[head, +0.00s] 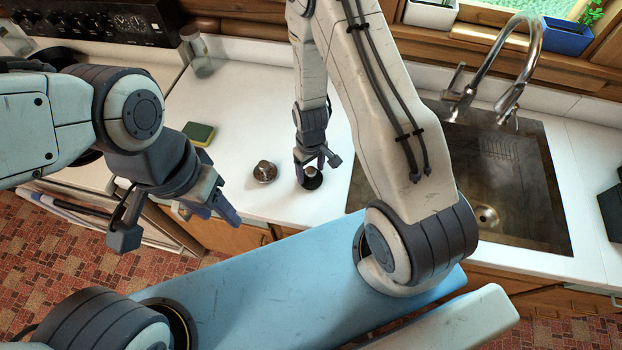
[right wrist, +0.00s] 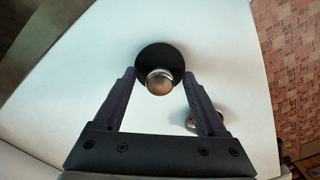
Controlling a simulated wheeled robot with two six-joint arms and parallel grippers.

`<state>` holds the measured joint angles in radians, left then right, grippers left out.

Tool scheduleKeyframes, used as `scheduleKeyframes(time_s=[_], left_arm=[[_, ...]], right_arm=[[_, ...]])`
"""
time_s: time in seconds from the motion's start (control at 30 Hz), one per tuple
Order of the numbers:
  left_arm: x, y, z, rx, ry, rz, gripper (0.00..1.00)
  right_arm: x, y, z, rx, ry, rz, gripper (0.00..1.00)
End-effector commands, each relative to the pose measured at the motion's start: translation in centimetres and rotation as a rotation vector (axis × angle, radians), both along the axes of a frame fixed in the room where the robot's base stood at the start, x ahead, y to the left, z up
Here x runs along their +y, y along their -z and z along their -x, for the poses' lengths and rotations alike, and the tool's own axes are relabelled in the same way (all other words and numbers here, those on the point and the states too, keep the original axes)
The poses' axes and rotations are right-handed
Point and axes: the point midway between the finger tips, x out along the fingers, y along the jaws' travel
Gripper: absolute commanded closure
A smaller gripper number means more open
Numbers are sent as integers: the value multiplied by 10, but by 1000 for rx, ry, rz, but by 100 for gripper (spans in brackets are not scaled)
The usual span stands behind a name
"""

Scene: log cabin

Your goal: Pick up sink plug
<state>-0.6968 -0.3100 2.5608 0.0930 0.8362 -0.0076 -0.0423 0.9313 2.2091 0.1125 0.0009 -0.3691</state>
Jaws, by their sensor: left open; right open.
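The sink plug (head: 312,183), a black disc with a round metal knob, lies on the white countertop left of the sink. My right gripper (head: 316,162) is open just above it, pointing down. In the right wrist view the plug (right wrist: 160,53) shows at the fingertips, its shiny knob between the two open fingers (right wrist: 158,80). I cannot tell whether the fingers touch it. My left gripper (head: 176,224) is open and empty, over the counter's front edge at the left.
A small metal strainer-like piece (head: 265,171) sits just left of the plug and shows partly behind a finger in the right wrist view. A green-and-yellow sponge (head: 198,134) lies further left. The dark sink (head: 515,200) and tap (head: 530,60) are at right.

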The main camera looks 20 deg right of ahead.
Motion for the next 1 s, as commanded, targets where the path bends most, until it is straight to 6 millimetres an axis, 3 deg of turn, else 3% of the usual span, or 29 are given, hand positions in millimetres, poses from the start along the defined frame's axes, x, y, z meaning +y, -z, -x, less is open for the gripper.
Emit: scheduleKeyframes(time_s=[0.1, 0.37, 0.5, 0.57, 1.0], left_arm=[[0, 10, 0, 0, 1, 0, 50], [0, 8, 0, -1, 1, 1, 50], [0, 8, 0, -1, 1, 1, 50], [0, 8, 0, -1, 1, 1, 50], [0, 2, 0, -1, 1, 1, 50]], right_arm=[[0, 11, 0, -1, 0, 0, 26], [0, 10, 0, 0, 0, 0, 26], [0, 10, 0, 0, 0, 0, 79], [0, 10, 0, 0, 0, 0, 100], [0, 2, 0, 0, 0, 0, 100]])
